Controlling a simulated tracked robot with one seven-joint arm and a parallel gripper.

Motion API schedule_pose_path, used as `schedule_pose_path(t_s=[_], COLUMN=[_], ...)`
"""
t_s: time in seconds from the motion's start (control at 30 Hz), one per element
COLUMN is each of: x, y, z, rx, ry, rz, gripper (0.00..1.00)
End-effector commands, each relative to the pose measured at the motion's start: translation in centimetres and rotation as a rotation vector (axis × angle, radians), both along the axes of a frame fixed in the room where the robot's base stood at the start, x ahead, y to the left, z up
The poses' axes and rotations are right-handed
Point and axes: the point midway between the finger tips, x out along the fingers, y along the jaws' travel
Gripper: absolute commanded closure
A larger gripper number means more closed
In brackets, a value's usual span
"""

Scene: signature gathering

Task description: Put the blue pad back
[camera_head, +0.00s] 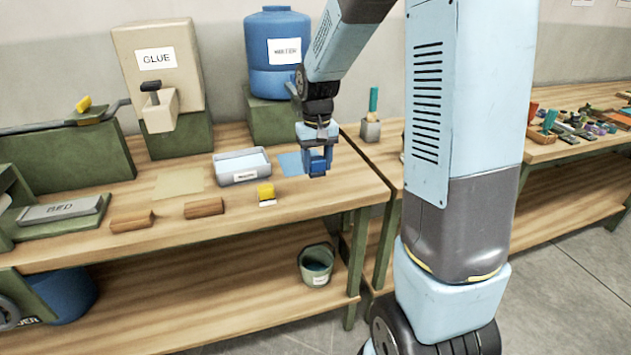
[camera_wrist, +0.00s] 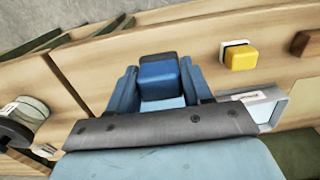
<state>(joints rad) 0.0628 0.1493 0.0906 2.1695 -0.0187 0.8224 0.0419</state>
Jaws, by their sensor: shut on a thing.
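The blue pad (camera_wrist: 158,80) is between the two fingers of my gripper (camera_wrist: 160,88) in the wrist view. In the head view my gripper (camera_head: 317,163) points down over the right part of the workbench (camera_head: 340,195), and the blue pad (camera_head: 317,168) shows at its fingertips. A light blue mat (camera_head: 288,163) lies on the bench just left of my gripper. I cannot tell whether the pad touches the bench. A yellow pad with a white base (camera_head: 266,194) stands to the left and nearer; it also shows in the wrist view (camera_wrist: 241,57).
A labelled shallow tray (camera_head: 242,166) stands left of the mat. Two brown wooden blocks (camera_head: 204,208) lie along the front. A glue dispenser (camera_head: 158,70) and a blue water barrel (camera_head: 276,50) stand behind. A bucket (camera_head: 316,264) is on the lower shelf.

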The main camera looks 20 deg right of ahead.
Motion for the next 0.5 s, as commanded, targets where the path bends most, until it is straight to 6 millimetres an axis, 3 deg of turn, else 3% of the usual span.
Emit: schedule_pose_path(t_s=[0.2, 0.5], x=[2.2, 3.7], y=[-1.0, -1.6], z=[-3.3, -5.1], rx=[0.0, 0.0], ry=[0.004, 0.002], rz=[0.0, 0.001], gripper=[0.75, 0.75])
